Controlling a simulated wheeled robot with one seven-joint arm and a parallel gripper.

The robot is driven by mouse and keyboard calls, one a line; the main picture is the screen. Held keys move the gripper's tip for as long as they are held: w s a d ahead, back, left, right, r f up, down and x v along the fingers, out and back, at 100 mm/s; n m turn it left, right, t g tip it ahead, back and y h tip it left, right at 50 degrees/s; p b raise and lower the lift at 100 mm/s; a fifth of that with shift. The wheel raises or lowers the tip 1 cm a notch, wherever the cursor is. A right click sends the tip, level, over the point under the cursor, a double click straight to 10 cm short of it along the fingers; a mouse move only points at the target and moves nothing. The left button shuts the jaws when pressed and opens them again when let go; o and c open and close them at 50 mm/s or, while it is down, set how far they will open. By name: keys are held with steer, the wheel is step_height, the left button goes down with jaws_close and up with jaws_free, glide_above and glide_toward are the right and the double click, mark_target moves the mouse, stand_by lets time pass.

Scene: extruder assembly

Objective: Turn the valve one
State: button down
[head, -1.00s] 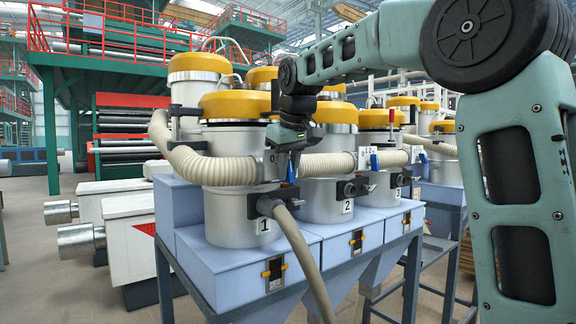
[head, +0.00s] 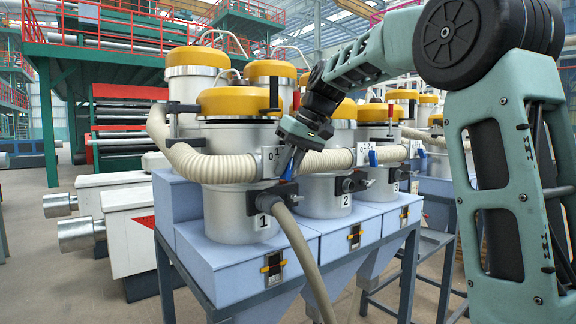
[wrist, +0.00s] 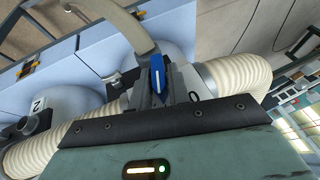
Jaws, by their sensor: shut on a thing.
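The valve on hopper one has a blue lever (head: 288,168) beside a white plate (head: 270,157) with "0" and "1" visible. It sits where the ribbed cream hose meets the side of hopper one (head: 236,212), which carries a "1" label. My gripper (head: 290,152) is shut on the blue lever. In the head view it comes in from the upper right and hides the lever's upper part. The lever is tilted, its lower end to the left. In the wrist view the blue lever (wrist: 157,75) shows between the fingers, with a "0" mark beside it.
A ribbed hose (head: 325,162) runs between the hoppers. A beige hose (head: 305,250) hangs from the outlet below the valve. Open floor lies at the lower left.

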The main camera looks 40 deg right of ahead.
steer(key=c, duration=1.4)
jaws_free()
steer(key=shift+c, duration=0.2)
steer(key=b+v, duration=0.1)
steer(key=v, duration=1.6)
steer(key=shift+s+r, duration=0.15)
steer(key=shift+r, duration=0.05)
